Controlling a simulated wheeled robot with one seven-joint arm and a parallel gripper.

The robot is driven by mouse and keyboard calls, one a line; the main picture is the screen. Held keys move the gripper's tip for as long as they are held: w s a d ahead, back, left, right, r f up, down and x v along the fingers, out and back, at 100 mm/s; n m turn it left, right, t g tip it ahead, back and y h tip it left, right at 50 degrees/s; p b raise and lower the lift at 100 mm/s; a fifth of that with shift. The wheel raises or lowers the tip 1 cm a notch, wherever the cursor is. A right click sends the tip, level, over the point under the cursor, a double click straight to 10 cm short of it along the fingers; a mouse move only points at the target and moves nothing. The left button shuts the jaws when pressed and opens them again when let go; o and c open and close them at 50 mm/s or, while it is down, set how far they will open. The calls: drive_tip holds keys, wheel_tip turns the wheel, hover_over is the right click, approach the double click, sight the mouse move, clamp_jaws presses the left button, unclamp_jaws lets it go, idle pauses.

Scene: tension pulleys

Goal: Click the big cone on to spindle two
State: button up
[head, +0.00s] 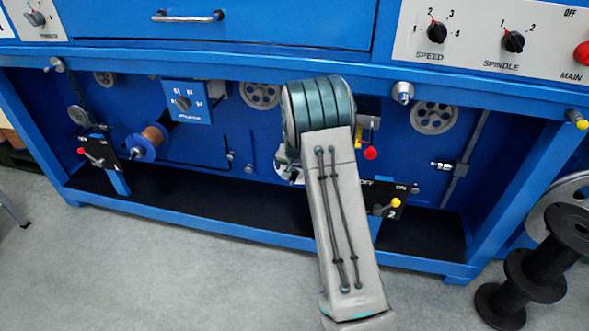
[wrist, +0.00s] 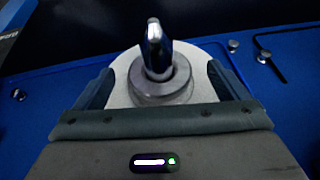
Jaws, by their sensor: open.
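My gripper (wrist: 160,70) is open, with one dark finger on each side of a shiny upright metal post (wrist: 155,48). The post rises from a round grey collar (wrist: 160,88) on a pale round-ended plate (wrist: 122,72). No finger visibly closes on it, and I cannot tell whether it is part of spindle two or the cone. In the head view my arm hides most of my gripper and what it faces. A small silver cone-shaped piece (head: 402,92) sits on the bench's front rail, right of my arm. I cannot make out the big cone for certain.
A red knob (head: 370,153) is nearby. A copper spool (head: 152,136) is at the left. Black reels (head: 530,275) stand on the floor at the right. Grey floor in front is clear.

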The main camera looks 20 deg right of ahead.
drive_tip(key=shift+r, duration=0.1)
drive_tip(key=shift+s+d+r+p, duration=0.15)
drive_tip(key=shift+r+p, duration=0.8)
drive_tip(key=shift+r, duration=0.5)
drive_tip(key=shift+s+d+r+p, duration=0.1)
drive_tip(key=shift+d+r+p, duration=0.1)
drive_tip(key=shift+r+p, duration=1)
drive_tip(key=shift+s+d+r+p, duration=0.15)
drive_tip(key=shift+r+p, duration=0.5)
drive_tip(key=shift+r, duration=1.05)
drive_tip(key=shift+w, duration=0.1)
drive_tip(key=s+a+r+n+p, duration=0.1)
drive_tip(key=s+a+r+p, duration=0.1)
drive_tip(key=s+r+p, duration=0.5)
drive_tip(key=s+a+r+n+y+p, duration=0.1)
drive_tip(key=s+a+r+p, duration=0.15)
drive_tip(key=r, duration=0.85)
drive_tip(key=s+a+r+n+p, duration=0.1)
drive_tip(key=s+a+r+p, duration=0.1)
drive_tip(key=s+r+p, duration=0.5)
drive_tip(key=s+a+r+n+g+p, duration=0.1)
drive_tip(key=s+a+r+p, duration=0.1)
drive_tip(key=s+r+p, duration=0.4)
drive_tip(key=s+a+r+n+p, duration=0.2)
drive_tip(key=s+r+p, duration=0.4)
drive_tip(key=s+r, duration=0.8)
drive_tip(key=shift+s+a+g+p, duration=0.3)
drive_tip(key=shift+s+a+g, duration=0.1)
drive_tip(key=shift+s+a, duration=0.4)
